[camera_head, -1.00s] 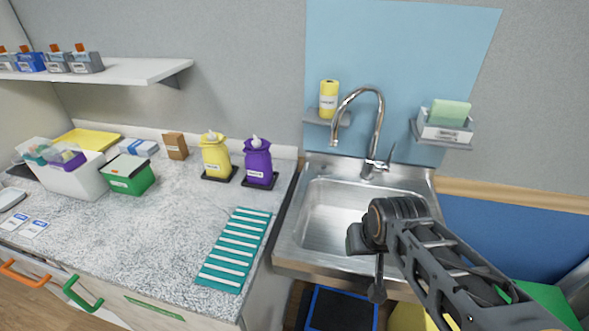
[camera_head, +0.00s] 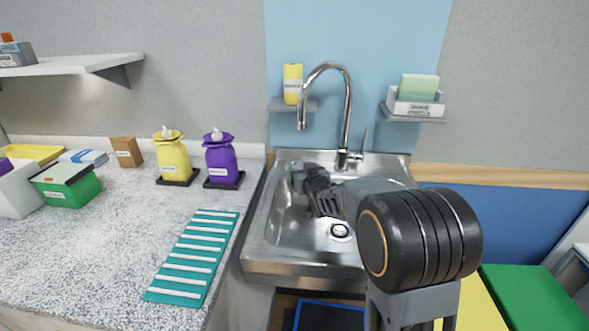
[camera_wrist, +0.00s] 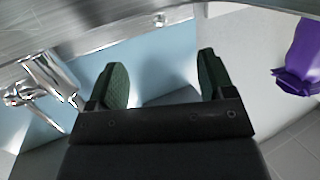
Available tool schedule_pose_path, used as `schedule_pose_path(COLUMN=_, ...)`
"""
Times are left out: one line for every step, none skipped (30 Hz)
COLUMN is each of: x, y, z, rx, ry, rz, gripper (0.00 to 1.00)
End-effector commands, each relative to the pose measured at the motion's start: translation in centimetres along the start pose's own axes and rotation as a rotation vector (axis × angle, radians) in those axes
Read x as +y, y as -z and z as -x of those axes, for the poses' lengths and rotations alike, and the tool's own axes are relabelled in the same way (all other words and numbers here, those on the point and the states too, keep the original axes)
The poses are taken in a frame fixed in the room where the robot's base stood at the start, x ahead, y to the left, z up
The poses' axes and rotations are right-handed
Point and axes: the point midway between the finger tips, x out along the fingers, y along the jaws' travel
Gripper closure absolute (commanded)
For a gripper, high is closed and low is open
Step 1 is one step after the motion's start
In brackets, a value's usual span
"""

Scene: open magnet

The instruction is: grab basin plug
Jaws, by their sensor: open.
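A round metal ring with a dark centre, the basin plug or drain fitting (camera_head: 340,231), sits in the floor of the steel sink (camera_head: 262,252). I cannot tell plug from drain at this size. My gripper (camera_head: 300,180) is over the left back part of the basin, behind and left of the fitting and apart from it. In the wrist view my gripper (camera_wrist: 162,62) shows two dark green finger pads spread wide with nothing between them. The plug cannot be made out there. My arm crosses the basin and hides its right part.
The chrome faucet (camera_head: 347,110) rises behind the basin, close to my gripper. A purple bag (camera_head: 221,158) and a yellow bag (camera_head: 172,157) stand on the counter (camera_head: 110,240) left of the sink. A teal ribbed mat (camera_head: 196,257) lies nearer. Small shelves hold a yellow bottle (camera_head: 292,84) and a sponge (camera_head: 419,87).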

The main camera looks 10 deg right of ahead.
Motion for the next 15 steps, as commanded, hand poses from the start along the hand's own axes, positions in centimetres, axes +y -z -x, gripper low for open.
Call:
schedule_pose_path(x=0.0, y=0.0, z=-1.0, rx=-0.002, ry=0.0, rz=0.0, gripper=0.25)
schedule_pose_path(x=0.0, y=0.0, z=-1.5, rx=0.0, ry=0.0, rz=0.0, gripper=0.25)
schedule_pose_path(x=0.0, y=0.0, z=-2.1, rx=-0.001, ry=0.0, rz=0.0, gripper=0.25)
schedule_pose_path(x=0.0, y=0.0, z=-2.5, rx=-0.001, ry=-0.001, rz=0.0, gripper=0.25)
schedule_pose_path(x=0.0, y=0.0, z=-3.0, rx=-0.001, ry=-0.001, rz=0.0, gripper=0.25)
schedule_pose_path(x=0.1, y=0.0, z=-3.4, rx=-0.002, ry=-0.001, rz=0.0, gripper=0.25)
schedule_pose_path(x=0.1, y=0.0, z=-3.7, rx=-0.002, ry=-0.002, rz=0.0, gripper=0.25)
schedule_pose_path(x=0.1, y=0.0, z=-4.0, rx=-0.002, ry=-0.002, rz=-0.001, gripper=0.25)
schedule_pose_path(x=0.1, y=0.0, z=-4.2, rx=-0.002, ry=-0.002, rz=-0.001, gripper=0.25)
schedule_pose_path(x=0.1, y=0.0, z=-4.4, rx=-0.001, ry=-0.002, rz=0.0, gripper=0.25)
schedule_pose_path(x=0.1, y=0.0, z=-4.5, rx=-0.001, ry=-0.002, rz=0.0, gripper=0.25)
schedule_pose_path(x=0.1, y=0.0, z=-4.7, rx=-0.002, ry=-0.002, rz=0.0, gripper=0.25)
schedule_pose_path(x=0.1, y=0.0, z=-4.8, rx=-0.002, ry=-0.002, rz=0.0, gripper=0.25)
schedule_pose_path(x=0.1, y=0.0, z=-4.9, rx=-0.002, ry=-0.002, rz=0.0, gripper=0.25)
schedule_pose_path(x=0.0, y=0.0, z=-5.2, rx=-0.002, ry=-0.002, rz=0.0, gripper=0.25)
